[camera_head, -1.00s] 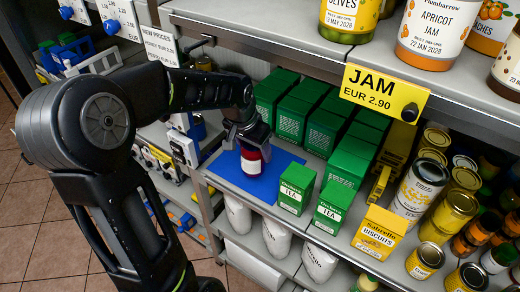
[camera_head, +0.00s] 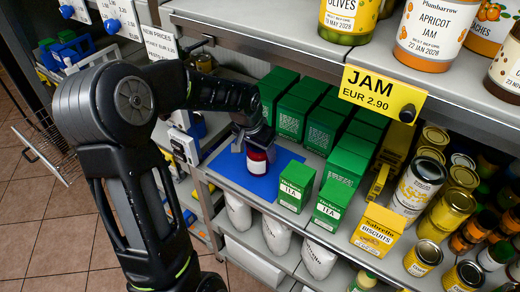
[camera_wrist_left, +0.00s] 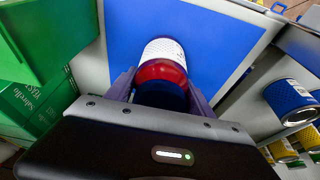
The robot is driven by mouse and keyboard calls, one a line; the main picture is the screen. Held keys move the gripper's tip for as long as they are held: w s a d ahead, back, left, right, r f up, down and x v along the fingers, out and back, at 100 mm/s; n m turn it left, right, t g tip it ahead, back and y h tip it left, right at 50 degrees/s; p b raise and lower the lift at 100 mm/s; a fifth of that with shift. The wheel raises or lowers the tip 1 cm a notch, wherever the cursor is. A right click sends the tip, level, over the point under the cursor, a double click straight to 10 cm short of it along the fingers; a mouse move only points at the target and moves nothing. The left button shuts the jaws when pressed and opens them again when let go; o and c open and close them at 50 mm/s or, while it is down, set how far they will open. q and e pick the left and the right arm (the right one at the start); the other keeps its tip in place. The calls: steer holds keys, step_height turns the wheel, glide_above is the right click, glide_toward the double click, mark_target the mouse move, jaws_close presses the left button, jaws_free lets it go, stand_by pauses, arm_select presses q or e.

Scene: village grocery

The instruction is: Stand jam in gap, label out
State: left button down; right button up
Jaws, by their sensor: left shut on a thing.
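My left gripper (camera_head: 256,138) comes down over the blue mat (camera_head: 228,170) on the lower shelf. It is shut on a small red jar with a white label (camera_head: 257,160). The jar looks upright, low over the mat; I cannot tell whether it touches it. In the left wrist view the jar (camera_wrist_left: 164,62) sits between the fingers (camera_wrist_left: 160,92), its white label side and red part showing. On the upper shelf, an apricot jam jar (camera_head: 436,32) and an olives jar (camera_head: 348,18) stand with bare shelf between them, above the yellow JAM sign (camera_head: 382,92). My right gripper is not in view.
Green tea boxes (camera_head: 296,186) stand just right of the mat, with a yellow biscuits box (camera_head: 378,232) and several cans (camera_head: 420,182) further right. The upper shelf's front edge (camera_head: 270,48) overhangs behind my arm. White bags (camera_head: 276,238) stand below.

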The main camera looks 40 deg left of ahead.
arm_select(q)
steer(key=c, duration=0.8)
jaws_free()
steer(key=shift+f, duration=0.15)
steer(key=shift+c, duration=0.2)
steer(key=o, duration=0.5)
steer(key=shift+c, duration=0.2)
steer(key=v, duration=0.8)
steer(key=shift+f, duration=0.1)
